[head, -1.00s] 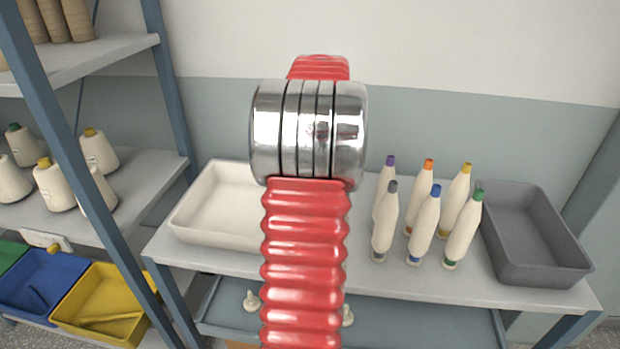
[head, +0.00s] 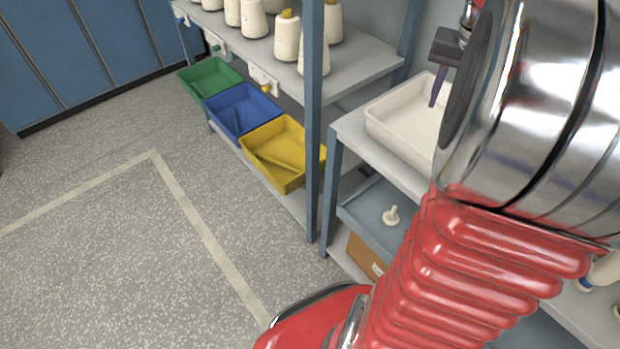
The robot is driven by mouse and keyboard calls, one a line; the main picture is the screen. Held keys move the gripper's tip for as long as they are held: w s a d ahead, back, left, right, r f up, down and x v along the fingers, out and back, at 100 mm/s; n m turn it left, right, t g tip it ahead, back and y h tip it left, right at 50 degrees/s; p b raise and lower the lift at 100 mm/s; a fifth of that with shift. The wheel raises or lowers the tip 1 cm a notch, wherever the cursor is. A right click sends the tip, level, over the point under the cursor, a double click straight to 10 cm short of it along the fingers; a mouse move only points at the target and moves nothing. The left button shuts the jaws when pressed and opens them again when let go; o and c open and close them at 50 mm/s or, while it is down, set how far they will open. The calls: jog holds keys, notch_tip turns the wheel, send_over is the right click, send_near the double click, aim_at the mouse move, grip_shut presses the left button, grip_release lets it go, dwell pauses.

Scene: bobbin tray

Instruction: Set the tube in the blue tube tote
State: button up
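My gripper (head: 443,62) shows at the upper right, partly hidden behind my arm, and is shut on a thin, tapered purple tube (head: 438,90). The tube hangs tip down in front of the white tray (head: 378,128), apart from any tote. The blue tote (head: 222,119) is on the low shelf at the left, well away from my gripper, between a green tote (head: 197,72) and a yellow tote (head: 283,183). A dark blue tube seems to lie inside the blue tote, and a yellow tube lies in the yellow one.
A blue rack post (head: 314,120) stands between the totes and the white tray's table. Cream cones (head: 287,38) stand on the shelf above the totes. A cream knobbed piece (head: 391,216) is on the table's lower shelf. The floor (head: 90,260) at the left is clear.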

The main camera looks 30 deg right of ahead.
jog(key=w+a+n+t, duration=0.1)
jog(key=a+n+t, duration=0.4)
jog(key=a, duration=2.3)
jog(key=s+a+f+n+y, duration=0.1)
jog(key=s+a+f+n, duration=0.2)
jog(key=a, duration=0.5)
jog(key=shift+s+a+n+g+y, duration=0.3)
jog(key=shift+s+n, duration=0.4)
jog(key=shift+n, duration=0.5)
jog(key=shift+o, duration=0.6)
jog(key=shift+c, duration=1.1)
jog(key=shift+s, duration=0.15)
